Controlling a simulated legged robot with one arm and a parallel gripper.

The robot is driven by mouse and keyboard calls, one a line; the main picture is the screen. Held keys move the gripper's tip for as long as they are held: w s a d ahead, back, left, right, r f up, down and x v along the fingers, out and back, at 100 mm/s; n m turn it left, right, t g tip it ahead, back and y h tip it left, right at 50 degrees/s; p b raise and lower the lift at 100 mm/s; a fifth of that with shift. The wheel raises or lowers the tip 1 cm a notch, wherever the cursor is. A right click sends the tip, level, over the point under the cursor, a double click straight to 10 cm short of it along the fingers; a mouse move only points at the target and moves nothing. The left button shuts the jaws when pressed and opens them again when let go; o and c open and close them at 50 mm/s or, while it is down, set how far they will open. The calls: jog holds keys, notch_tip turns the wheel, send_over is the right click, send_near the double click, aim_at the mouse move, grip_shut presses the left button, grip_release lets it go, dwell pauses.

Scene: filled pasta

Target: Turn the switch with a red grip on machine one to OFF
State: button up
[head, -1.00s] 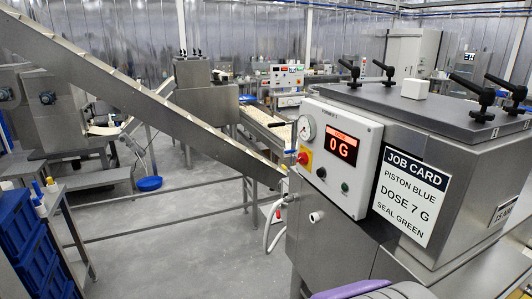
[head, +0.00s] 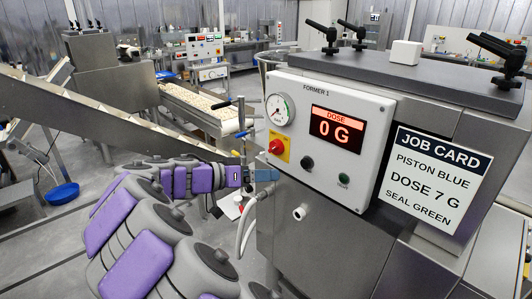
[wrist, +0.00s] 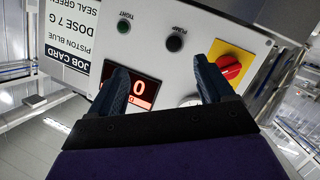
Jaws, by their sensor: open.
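The switch with a red grip (head: 276,147) sits on a yellow plate at the lower left of the white control panel (head: 352,105) labelled FORMER 1. In the wrist view, turned upside down, the red grip (wrist: 230,68) is at the right, just beyond the right fingertip and not between the fingers. My gripper (head: 266,175) is below the switch in the head view, at the panel's lower left. In the wrist view my gripper (wrist: 163,76) is open and empty, its dark blue fingers facing the panel, one over the display. The switch's position marking is too small to read.
A round gauge (head: 279,109) sits above the switch. A display (head: 337,135) reads DOSE 0 G. A black button (head: 307,163) and a green button (head: 344,180) lie below. A job card (head: 433,178) is at the right. A conveyor (head: 205,105) stands behind.

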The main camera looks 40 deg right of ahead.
jog(key=w+f+t+h, duration=0.2)
jog(key=w, duration=0.5)
jog(key=m+t+h, duration=0.1)
jog(key=t, duration=0.1)
send_near(271, 150)
jog(key=d+b, duration=0.1)
jog(key=d, duration=0.4)
jog(key=d+b, duration=0.1)
jog(key=d, duration=0.4)
jog(key=shift+w+d+f, duration=0.15)
jog(key=shift+w, duration=0.05)
jog(key=shift+a, duration=0.5)
jog(key=shift+c, duration=1.4)
jog(key=c, duration=0.8)
